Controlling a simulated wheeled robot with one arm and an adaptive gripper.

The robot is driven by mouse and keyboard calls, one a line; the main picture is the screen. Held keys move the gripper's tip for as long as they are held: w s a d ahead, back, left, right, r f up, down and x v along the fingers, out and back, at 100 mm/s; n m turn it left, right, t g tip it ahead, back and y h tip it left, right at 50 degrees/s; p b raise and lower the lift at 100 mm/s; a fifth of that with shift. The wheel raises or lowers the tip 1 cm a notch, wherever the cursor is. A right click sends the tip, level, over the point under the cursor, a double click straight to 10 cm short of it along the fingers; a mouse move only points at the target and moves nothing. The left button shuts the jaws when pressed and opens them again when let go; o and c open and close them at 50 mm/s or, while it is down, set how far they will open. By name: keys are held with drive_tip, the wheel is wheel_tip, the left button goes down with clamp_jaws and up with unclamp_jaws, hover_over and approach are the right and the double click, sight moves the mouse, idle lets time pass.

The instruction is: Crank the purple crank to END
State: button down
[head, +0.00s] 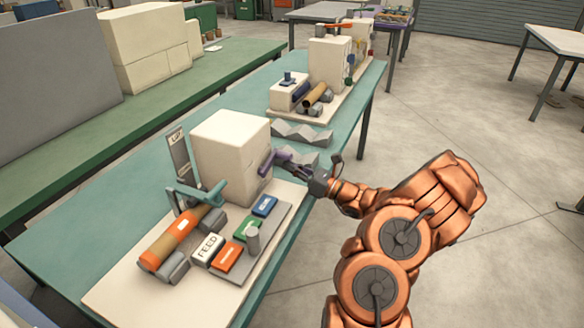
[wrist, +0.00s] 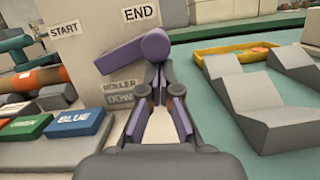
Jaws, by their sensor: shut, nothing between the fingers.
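The purple crank (wrist: 133,51) is on the side of the cream winder box (wrist: 85,12). Its arm slopes down to the left from a round purple end, between the START label (wrist: 65,29) and the END label (wrist: 139,13). In the head view the crank (head: 270,160) sits on the box's right face. My gripper (wrist: 158,72) has purple-lined fingers and is shut with nothing between them. Its tips are just below the crank's round end; I cannot tell whether they touch it. The gripper (head: 312,172) is right beside the box in the head view.
Blue (head: 264,206), green and orange buttons and a FEED button (head: 207,249) stand on the base plate before the box. Grey wedge-shaped blocks (wrist: 244,96) lie right of my gripper. A second machine (head: 330,62) stands farther along the teal table.

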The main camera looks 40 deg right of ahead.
drive_tip(key=shift+r+n+y, duration=0.4)
drive_tip(key=shift+r+n, duration=0.3)
drive_tip(key=shift+r, duration=0.05)
drive_tip(key=shift+d, duration=0.15)
